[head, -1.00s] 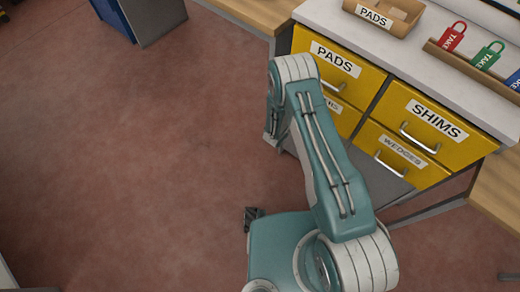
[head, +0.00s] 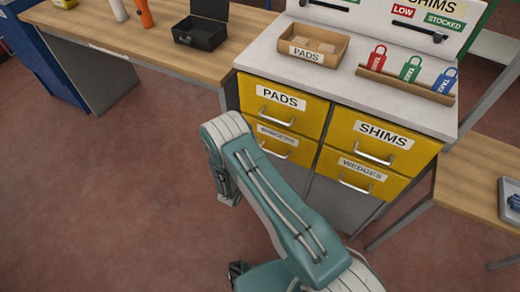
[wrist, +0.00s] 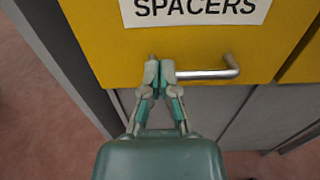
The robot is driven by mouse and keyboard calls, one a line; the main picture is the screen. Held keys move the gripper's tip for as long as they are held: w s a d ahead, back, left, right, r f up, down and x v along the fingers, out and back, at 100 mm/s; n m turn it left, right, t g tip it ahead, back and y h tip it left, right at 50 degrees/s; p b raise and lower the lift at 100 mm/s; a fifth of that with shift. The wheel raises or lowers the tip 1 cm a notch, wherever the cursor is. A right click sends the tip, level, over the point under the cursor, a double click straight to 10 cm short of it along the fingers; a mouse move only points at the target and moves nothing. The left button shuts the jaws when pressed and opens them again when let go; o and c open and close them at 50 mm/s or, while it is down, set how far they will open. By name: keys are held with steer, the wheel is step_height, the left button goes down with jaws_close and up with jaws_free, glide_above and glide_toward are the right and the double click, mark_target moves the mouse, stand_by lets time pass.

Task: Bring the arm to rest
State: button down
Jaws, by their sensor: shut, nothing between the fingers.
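My gripper (wrist: 159,76) is shut and empty in the wrist view. Its fingertips overlap the left end of the metal handle (wrist: 205,73) on the yellow SPACERS drawer (wrist: 110,40); I cannot tell whether they touch it. The SPACERS drawer (head: 313,148), lower left in the cabinet, looks closed.
The PADS drawer (head: 250,97), SHIMS drawer (head: 345,128) and WEDGES drawer (head: 335,161) look closed. On top stand a PADS tray (head: 338,48) and a rack (head: 375,76) of coloured tags. Wooden benches (head: 150,50) flank the cabinet. The red floor (head: 100,190) at left is clear.

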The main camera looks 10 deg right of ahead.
steer(key=v, duration=0.7)
steer(key=shift+a, duration=0.2)
steer(key=s+d+r+m+g+h, duration=0.1)
steer(key=s+d+r+m+g, duration=0.1)
steer(key=d+r+m+g, duration=0.45)
steer(key=s+d+r+m+g, duration=0.2)
steer(key=r+m, duration=0.2)
steer(key=r, duration=0.6)
steer(key=s+d+r+m+g+h, duration=0.1)
steer(key=s+d+r+m+g, duration=0.1)
steer(key=d+r+m+g, duration=0.45)
steer(key=s+a+r+m+t+y, duration=0.3)
steer(key=s+r+m+y, duration=0.2)
steer(key=s+r, duration=0.4)
steer(key=s+a+r+m+t+y, duration=0.3)
steer(key=s+r+m+y, duration=0.3)
steer(key=s+r+y, duration=0.2)
steer(key=shift+s+r, duration=0.5)
steer(key=shift+s, duration=0.35)
